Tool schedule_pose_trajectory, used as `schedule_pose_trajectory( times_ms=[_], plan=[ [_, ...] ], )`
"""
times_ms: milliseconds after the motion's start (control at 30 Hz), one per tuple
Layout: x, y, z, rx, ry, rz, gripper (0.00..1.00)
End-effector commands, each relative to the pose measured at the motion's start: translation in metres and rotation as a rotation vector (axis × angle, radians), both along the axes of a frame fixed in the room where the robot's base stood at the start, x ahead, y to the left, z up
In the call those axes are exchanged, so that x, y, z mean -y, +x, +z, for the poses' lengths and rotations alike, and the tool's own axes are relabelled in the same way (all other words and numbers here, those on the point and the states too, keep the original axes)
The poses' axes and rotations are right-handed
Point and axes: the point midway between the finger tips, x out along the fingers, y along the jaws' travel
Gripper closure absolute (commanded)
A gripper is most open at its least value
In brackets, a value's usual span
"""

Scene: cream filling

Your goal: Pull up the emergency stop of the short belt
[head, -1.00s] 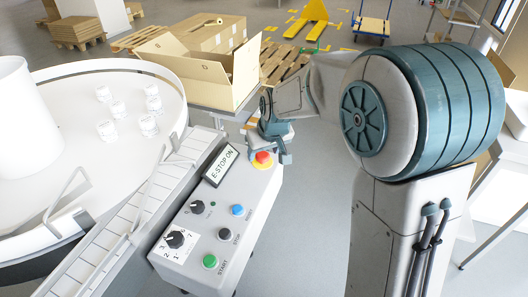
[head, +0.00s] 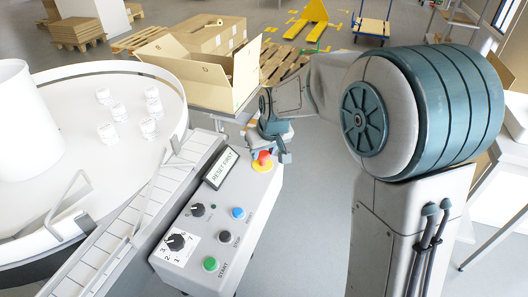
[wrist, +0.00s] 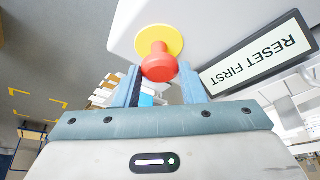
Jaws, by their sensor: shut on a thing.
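The red emergency stop knob (head: 264,156) stands raised on its yellow disc (head: 262,166) at the far end of the grey control box (head: 200,240). In the wrist view the red knob (wrist: 159,64) sits between the two blue fingers of my gripper (wrist: 160,82), with its stem showing against the yellow disc (wrist: 158,40). My gripper (head: 274,155) is shut on the knob. The display (head: 221,168) on the box reads RESET FIRST, and it shows upside down in the wrist view (wrist: 258,54).
The box also carries a blue button (head: 238,213), a black stop button (head: 225,236), a green start button (head: 210,264) and a dial (head: 176,242). The short belt (head: 110,245) runs along its left. An open carton (head: 215,75) stands behind.

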Motion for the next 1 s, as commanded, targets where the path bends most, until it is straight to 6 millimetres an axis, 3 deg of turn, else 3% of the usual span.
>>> schedule_pose_trajectory(
  times_ms=[133, 167, 233, 633, 767, 1000],
  plan=[
    [-0.001, 0.002, 0.004, 0.010, 0.003, 0.001, 1.00],
    [-0.001, 0.002, 0.004, 0.010, 0.003, 0.001, 0.58],
    [-0.001, 0.002, 0.004, 0.010, 0.003, 0.001, 0.41],
    [0.001, -0.001, 0.010, 0.008, 0.002, 0.001, 0.41],
    [0.004, -0.008, 0.029, 0.011, 0.003, 0.000, 0.41],
    [0.013, -0.027, 0.081, 0.013, 0.004, -0.001, 0.41]
  ],
)
